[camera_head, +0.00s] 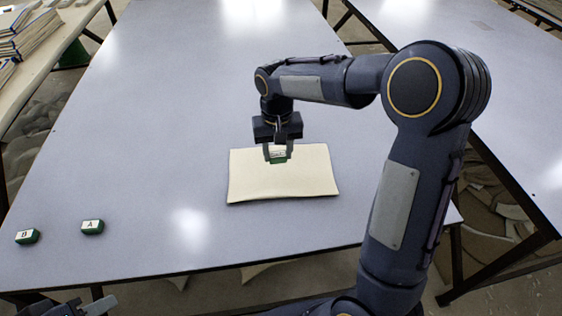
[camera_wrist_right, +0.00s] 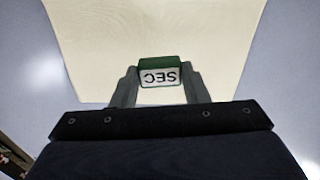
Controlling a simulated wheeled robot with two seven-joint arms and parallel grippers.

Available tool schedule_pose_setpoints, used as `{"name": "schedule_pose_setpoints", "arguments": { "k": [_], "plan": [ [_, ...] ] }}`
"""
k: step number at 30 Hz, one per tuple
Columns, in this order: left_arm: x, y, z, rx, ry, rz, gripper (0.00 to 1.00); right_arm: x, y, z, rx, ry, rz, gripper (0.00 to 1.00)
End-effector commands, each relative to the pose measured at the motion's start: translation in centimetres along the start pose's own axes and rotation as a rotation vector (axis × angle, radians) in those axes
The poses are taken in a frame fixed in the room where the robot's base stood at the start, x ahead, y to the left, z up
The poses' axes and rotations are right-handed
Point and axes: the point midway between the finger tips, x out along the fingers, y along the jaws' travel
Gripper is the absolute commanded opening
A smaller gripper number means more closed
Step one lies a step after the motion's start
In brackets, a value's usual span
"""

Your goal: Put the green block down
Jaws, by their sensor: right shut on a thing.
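The green block (camera_head: 279,159) has a white face, and that face reads "SEC" upside down in the right wrist view (camera_wrist_right: 160,75). My right gripper (camera_head: 277,154) points down and is shut on the block, with one finger on each side of it. The block is over the cream folded cloth (camera_head: 285,183), near its far edge. I cannot tell whether the block touches the cloth. The cloth also fills much of the right wrist view (camera_wrist_right: 155,30). Part of my left gripper (camera_head: 88,306) shows at the bottom left corner of the head view, cut off by the frame.
Two green blocks with white tops, marked B (camera_head: 27,237) and A (camera_head: 92,227), sit at the front left of the grey table (camera_head: 170,120). The table is bare around the cloth. Stacked books or folders (camera_head: 35,35) lie on another table at the far left.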

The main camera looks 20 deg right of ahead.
Motion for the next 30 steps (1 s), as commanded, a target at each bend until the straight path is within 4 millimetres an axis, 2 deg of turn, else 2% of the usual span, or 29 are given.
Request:
{"name": "schedule_pose_setpoints", "arguments": {
  "k": [5, 12, 30],
  "plan": [
    [0.2, -0.1, 0.1, 0.000, 0.000, 0.000, 0.40, 0.9, 0.6, -0.4, 0.001, -0.001, 0.000, 0.19],
    [0.7, -0.3, 0.4, 0.000, 0.000, 0.000, 0.40, 4.2, 1.0, -0.6, -0.001, -0.003, 0.001, 0.19],
    [1.2, -0.5, 0.6, 0.000, 0.000, 0.000, 0.40, 5.4, 0.9, -0.6, -0.001, 0.000, 0.000, 0.19]
  ]
}}
